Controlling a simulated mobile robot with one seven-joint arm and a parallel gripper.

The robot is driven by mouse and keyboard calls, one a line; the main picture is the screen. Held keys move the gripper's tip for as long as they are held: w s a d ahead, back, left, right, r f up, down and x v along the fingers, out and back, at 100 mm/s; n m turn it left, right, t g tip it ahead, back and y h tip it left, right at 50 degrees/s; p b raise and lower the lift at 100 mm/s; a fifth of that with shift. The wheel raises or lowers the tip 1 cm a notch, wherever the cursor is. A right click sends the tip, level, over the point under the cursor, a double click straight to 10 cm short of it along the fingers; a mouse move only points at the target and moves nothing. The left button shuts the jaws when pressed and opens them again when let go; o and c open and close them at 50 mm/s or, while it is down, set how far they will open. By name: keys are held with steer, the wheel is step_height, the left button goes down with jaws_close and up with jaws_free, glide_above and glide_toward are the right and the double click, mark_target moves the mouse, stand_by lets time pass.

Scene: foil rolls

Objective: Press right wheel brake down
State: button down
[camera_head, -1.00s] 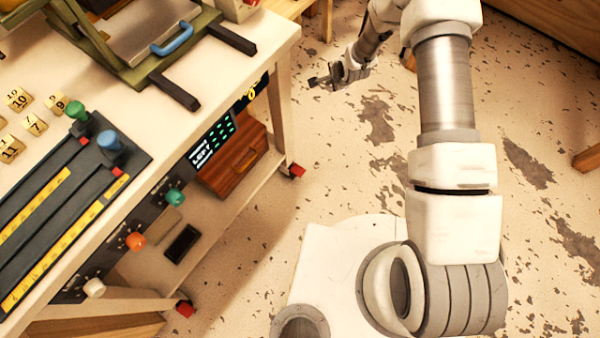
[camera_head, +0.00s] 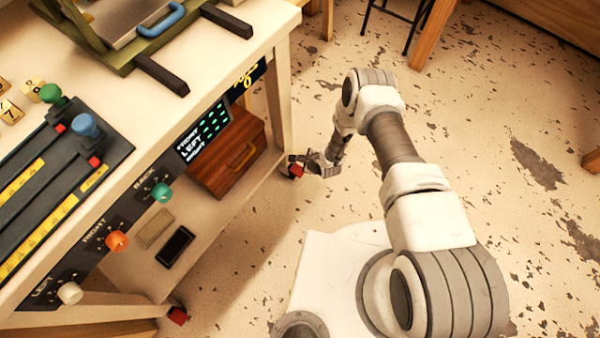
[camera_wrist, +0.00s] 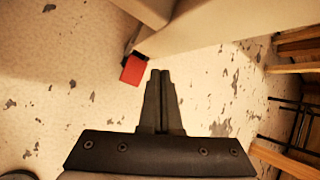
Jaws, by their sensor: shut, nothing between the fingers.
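The right wheel brake (camera_head: 296,171) is a small red block at the foot of the cart's right leg, close to the floor. It shows in the wrist view as a red tab (camera_wrist: 133,70), just left of my fingertips. My gripper (camera_head: 300,160) is shut and empty, with its fingertips beside the red brake. In the wrist view my gripper (camera_wrist: 160,74) shows both fingers together, with a narrow strip of floor between them and the tab. I cannot tell the height of the tips over the brake.
Another red wheel brake (camera_head: 178,316) is at the cart's nearer leg. The cart's lower shelf (camera_head: 215,225) holds a wooden box (camera_head: 228,155). Wooden furniture legs (camera_head: 432,38) stand at the back. The speckled floor (camera_head: 480,130) to the right is open.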

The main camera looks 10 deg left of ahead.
stand_by(0.3)
steer(key=b, duration=0.4)
glide_above(300, 171)
steer(key=f, duration=0.6)
steer(key=shift+s+d, duration=0.4)
steer(key=shift+f, duration=1.4)
steer(key=shift+f, duration=0.15)
steer(key=shift+f, duration=0.25)
steer(key=shift+f, duration=1.25)
stand_by(1.0)
steer(key=shift+w+r+p, duration=0.1)
steer(key=shift+r+p, duration=0.7)
steer(key=shift+r, duration=0.9)
